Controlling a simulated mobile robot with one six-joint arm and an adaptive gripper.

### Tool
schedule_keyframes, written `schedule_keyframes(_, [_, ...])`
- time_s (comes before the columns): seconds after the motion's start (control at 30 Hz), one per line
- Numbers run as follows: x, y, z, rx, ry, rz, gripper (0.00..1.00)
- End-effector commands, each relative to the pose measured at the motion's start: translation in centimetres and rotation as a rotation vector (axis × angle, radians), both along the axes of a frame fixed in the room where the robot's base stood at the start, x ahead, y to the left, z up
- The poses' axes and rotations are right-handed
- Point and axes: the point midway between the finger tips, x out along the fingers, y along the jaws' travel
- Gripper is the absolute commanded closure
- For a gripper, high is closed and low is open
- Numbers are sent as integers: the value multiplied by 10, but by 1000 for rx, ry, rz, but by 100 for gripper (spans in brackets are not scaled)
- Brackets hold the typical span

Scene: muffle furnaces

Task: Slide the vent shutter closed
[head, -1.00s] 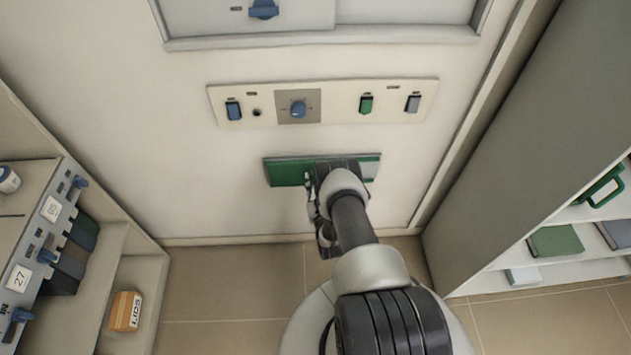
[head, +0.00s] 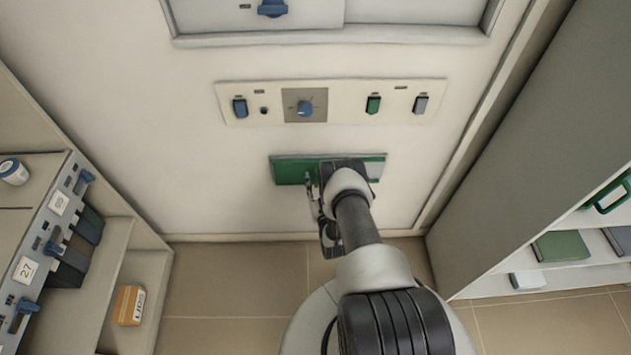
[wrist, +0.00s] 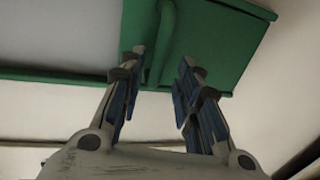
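The green vent shutter (head: 294,171) is low on the white furnace front. My arm hides its middle in the head view. In the wrist view the shutter plate (wrist: 215,45) is at the upper right, with an upright green handle bar (wrist: 166,45) on it. A pale area framed by a green rail lies to its left. My gripper (wrist: 162,58) is open, with its fingertips on either side of the handle bar in the picture. I cannot tell whether they touch it. In the head view my gripper (head: 322,205) is in front of the vent, partly hidden by my wrist.
A control panel (head: 332,102) with switches and a blue knob is above the vent. A cabinet with a shelf (head: 545,285) stands at right. A blue-levered unit (head: 45,250) and an orange box (head: 129,305) are at left. Tiled floor (head: 220,290) is clear between.

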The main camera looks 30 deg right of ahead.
Motion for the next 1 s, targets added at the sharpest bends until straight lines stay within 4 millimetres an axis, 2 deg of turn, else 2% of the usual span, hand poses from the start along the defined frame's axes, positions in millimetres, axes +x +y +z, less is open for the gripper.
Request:
schedule_keyframes(0.4, [-57,21,-1,1,4,0,69])
schedule_keyframes(0.5, [-65,25,-1,2,2,1,69])
schedule_keyframes(1.0, [-69,26,0,0,1,2,69])
